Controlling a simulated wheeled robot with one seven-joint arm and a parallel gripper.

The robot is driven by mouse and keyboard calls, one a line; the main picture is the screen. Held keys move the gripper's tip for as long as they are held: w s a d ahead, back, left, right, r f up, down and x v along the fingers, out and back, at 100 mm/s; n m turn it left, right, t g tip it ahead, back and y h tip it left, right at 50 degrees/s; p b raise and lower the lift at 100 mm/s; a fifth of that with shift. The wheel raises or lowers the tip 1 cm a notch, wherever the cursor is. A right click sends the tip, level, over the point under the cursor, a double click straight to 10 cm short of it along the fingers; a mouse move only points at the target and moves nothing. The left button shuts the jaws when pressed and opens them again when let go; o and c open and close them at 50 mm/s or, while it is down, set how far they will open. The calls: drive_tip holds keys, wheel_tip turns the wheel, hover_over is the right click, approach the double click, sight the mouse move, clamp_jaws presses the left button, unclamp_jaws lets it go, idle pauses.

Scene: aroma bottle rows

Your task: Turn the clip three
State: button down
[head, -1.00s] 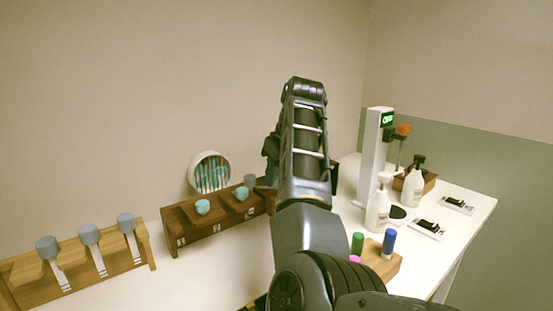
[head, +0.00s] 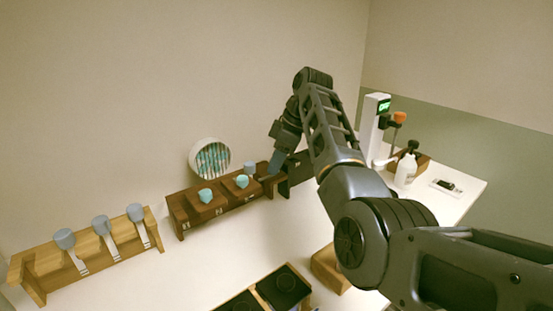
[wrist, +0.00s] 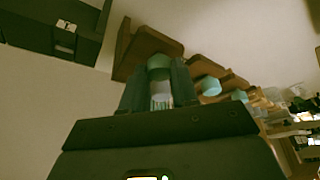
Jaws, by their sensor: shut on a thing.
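The dark wooden rack (head: 226,209) stands on the white table by the back wall. Two teal rounded pieces, one (head: 205,196) left and one (head: 242,181) right of it, sit on its front, with small labels too small to read. A grey-blue piece (head: 249,168) sits behind them. My gripper (head: 273,168) reaches down at the rack's right end. In the wrist view my gripper (wrist: 158,90) is shut on a teal-topped piece (wrist: 159,68) with a pale lower part, in front of brown wood. I cannot tell which number this clip bears.
A light wooden rack (head: 90,255) with three grey-blue pieces stands at left. A round white holder (head: 209,157) is behind the dark rack. A dark box (head: 300,168) adjoins its right end. A wooden tray (head: 263,292) is at the front. A white bottle (head: 406,171) stands right.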

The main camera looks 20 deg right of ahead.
drive_tip(key=shift+r, duration=0.1)
idle(0.5)
drive_tip(key=c, duration=0.9)
unclamp_jaws()
drive_tip(key=shift+o, duration=0.2)
drive_tip(key=b+v, duration=0.1)
drive_tip(key=v, duration=0.6)
drive_tip(key=shift+r, duration=0.3)
drive_tip(key=shift+d, duration=0.15)
drive_tip(key=shift+s, duration=0.1)
